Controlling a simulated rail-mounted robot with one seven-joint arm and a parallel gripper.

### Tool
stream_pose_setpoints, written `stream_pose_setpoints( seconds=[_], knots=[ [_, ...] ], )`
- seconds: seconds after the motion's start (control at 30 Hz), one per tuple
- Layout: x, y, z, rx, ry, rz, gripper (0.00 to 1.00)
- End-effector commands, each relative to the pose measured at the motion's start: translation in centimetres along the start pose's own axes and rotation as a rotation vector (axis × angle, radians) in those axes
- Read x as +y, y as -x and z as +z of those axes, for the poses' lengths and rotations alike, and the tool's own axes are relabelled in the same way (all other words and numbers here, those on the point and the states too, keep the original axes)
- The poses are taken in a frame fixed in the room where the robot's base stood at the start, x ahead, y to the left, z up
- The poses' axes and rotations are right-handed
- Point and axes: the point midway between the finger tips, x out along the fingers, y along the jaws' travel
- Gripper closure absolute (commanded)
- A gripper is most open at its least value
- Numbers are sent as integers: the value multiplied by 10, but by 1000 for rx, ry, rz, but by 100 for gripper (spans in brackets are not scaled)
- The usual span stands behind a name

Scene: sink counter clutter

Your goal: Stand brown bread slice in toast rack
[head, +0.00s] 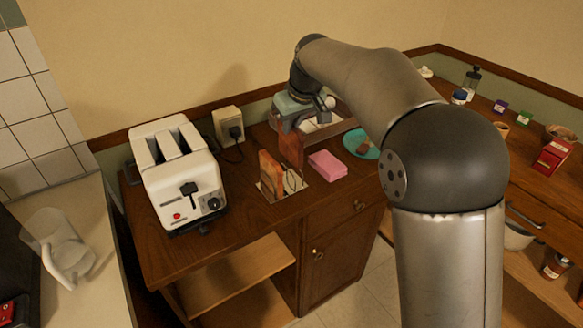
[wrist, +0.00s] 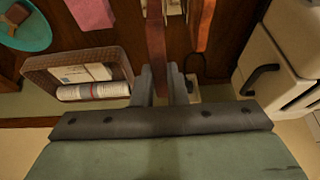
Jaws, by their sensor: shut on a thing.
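The toast rack (head: 291,183), thin wires on a pale base, stands on the wooden counter right of the toaster. An orange-brown slice (head: 270,172) stands upright at its left side; a slice also shows in the wrist view (wrist: 202,24), right of the held one. My gripper (wrist: 162,86) is shut on the darker brown bread slice (wrist: 155,38), which also shows in the head view (head: 291,149). The held slice is upright, its lower end close to the rack's back right side. I cannot tell whether it is between the wires. The rack is mostly hidden in the wrist view.
The white toaster (head: 178,174) stands left of the rack, with a wall socket (head: 228,122) behind. A pink block (head: 327,164) lies close on the right, then a teal plate (head: 373,152) bearing a brown piece. A brown basket (wrist: 122,63) with papers stands near the wall.

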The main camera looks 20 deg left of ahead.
Motion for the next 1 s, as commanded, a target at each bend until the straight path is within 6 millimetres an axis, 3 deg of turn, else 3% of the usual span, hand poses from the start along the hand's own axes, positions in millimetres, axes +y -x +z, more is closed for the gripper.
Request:
stream_pose_setpoints(
  seconds=[0.1, 0.53, 0.93, 0.97, 1.0],
  knots=[
    [0, -20, 9, -4, 0, 0, 100],
    [0, -63, 27, -3, -1, -1, 100],
    [0, -72, 30, 1, 0, 0, 100],
    [0, -71, 29, 1, 0, 0, 82],
    [0, -71, 29, 1, 0, 0, 71]
  ],
)
